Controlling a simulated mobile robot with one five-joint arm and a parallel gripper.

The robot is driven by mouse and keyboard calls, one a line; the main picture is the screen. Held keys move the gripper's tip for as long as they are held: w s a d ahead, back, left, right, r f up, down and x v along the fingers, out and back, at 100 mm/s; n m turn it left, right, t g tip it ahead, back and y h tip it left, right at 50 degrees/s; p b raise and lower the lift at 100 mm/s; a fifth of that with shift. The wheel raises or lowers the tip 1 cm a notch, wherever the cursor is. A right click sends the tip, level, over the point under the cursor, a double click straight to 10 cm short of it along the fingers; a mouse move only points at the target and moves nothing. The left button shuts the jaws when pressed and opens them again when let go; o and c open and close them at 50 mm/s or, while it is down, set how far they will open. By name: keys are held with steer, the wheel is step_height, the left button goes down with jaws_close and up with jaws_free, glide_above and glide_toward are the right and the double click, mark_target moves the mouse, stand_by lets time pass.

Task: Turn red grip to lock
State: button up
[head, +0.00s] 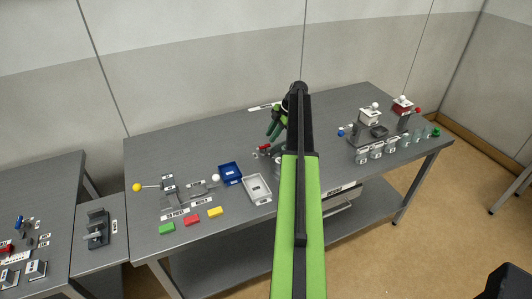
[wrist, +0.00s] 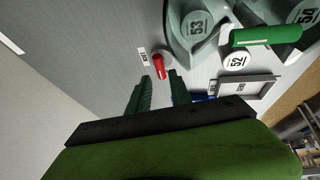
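The red grip (wrist: 161,66) is a small red knob-like handle in the wrist view, just beyond and between my fingertips. It also shows small in the head view (head: 264,148), left of my arm. My gripper (wrist: 160,77) is open, with dark green fingers on either side of the line to the grip. I cannot tell whether either finger touches it. In the head view my gripper (head: 273,130) points down just above the red grip. My arm hides part of the bench around it.
A grey-green fixture labelled 53 (wrist: 195,26) and a green handle (wrist: 265,36) stand close to the right of the grip in the wrist view. A blue tray (head: 230,173) and a pale tray (head: 257,188) lie nearby. The back left of the bench is clear.

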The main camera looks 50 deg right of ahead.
mark_target(267, 145)
steer(key=b+x, duration=0.3)
steer(key=x, duration=0.2)
steer(key=shift+f, duration=0.25)
steer(key=shift+a, duration=0.1)
steer(key=shift+r, duration=0.1)
jaws_close()
